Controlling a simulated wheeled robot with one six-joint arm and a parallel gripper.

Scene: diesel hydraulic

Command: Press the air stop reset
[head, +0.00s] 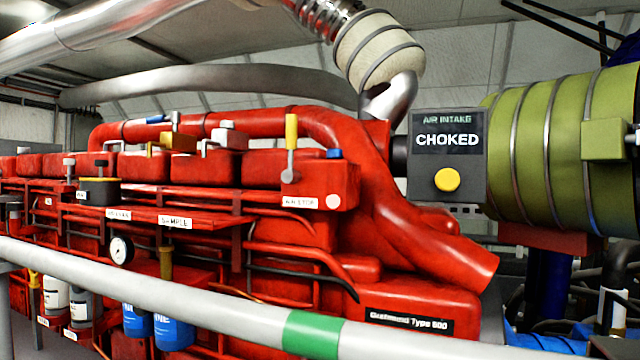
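A red box (325,180) on the engine carries a white label (299,202) that seems to read "AIR STOP". A small pale round knob or button (333,202) sits at the label's right end. A lever with a yellow handle (291,132) stands upright at the box's left. A small blue cap (333,154) is on its top. To the right, a dark grey panel (420,160) reads "AIR INTAKE CHOKED" and has a round yellow button (447,180). No part is clearly marked as a reset. My gripper is not in view.
A grey railing (200,300) with a green band (312,334) crosses in front of the red engine (420,310). A green cylinder (560,140) is at right. A gauge (121,250) and blue filters (174,332) are at lower left. Silver pipes run overhead.

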